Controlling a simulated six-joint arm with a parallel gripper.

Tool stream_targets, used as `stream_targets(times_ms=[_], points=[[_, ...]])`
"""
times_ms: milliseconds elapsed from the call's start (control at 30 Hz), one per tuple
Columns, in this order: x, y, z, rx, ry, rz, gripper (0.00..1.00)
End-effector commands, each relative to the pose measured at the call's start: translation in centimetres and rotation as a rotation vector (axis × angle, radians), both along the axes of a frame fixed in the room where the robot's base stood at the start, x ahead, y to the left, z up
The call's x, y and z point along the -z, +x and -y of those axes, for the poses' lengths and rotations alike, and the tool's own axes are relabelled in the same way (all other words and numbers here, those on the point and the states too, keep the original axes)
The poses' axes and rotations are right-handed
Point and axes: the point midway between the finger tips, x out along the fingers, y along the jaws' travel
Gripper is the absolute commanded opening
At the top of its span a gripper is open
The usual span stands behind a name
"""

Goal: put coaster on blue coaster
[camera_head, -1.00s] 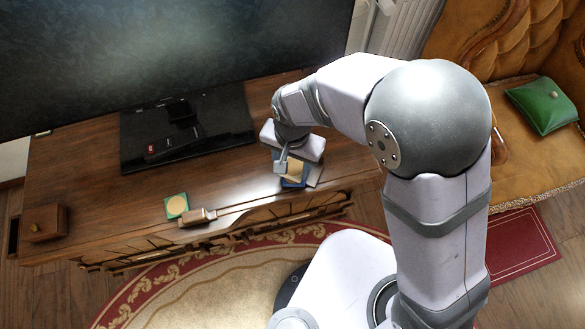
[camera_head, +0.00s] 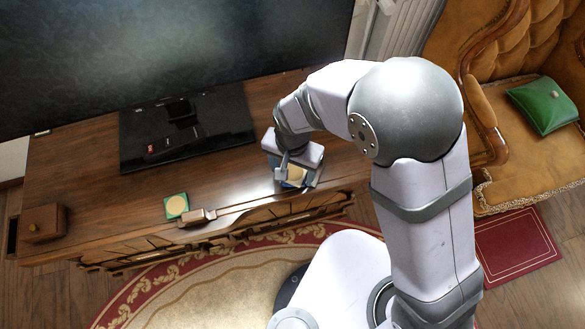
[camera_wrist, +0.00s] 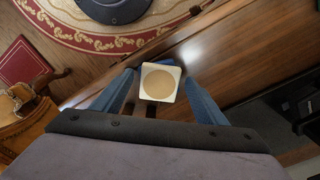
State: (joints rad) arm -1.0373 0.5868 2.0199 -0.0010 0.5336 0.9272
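A cream coaster (camera_wrist: 161,68) with a tan disc sits between the fingers of my gripper (camera_wrist: 162,76) in the wrist view. The fingers stand on both sides of it. I cannot tell whether they press on its edges. In the head view my gripper (camera_head: 298,183) is low over the cabinet top near its front edge, with the tan face (camera_head: 295,174) between its fingers. Blue (camera_head: 289,184) shows just below that face, mostly hidden by the fingers. A green coaster (camera_head: 168,213) with a pale disc lies flat on the cabinet, well to the left.
The wooden cabinet (camera_head: 95,180) carries a television (camera_head: 210,45) on a black stand (camera_head: 235,125) behind my gripper. A small brown block-like object (camera_head: 197,217) lies beside the green coaster. A wooden box (camera_head: 43,222) is at the far left.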

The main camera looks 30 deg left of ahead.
Motion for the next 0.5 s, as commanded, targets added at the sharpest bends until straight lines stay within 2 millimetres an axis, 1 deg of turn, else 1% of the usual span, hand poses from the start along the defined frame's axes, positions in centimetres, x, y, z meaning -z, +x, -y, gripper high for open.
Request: stream_targets(times_ms=[133, 267, 367, 500], points=[[-0.2, 0.0, 0.0, 0.0, 0.0, 0.0, 0.66], [-0.9, 0.0, 0.0, 0.0, 0.001, 0.001, 0.66], [-2.1, 0.0, -0.1, 0.0, 0.003, 0.002, 0.66], [-4.5, 0.1, -0.1, 0.0, 0.004, 0.003, 0.66]])
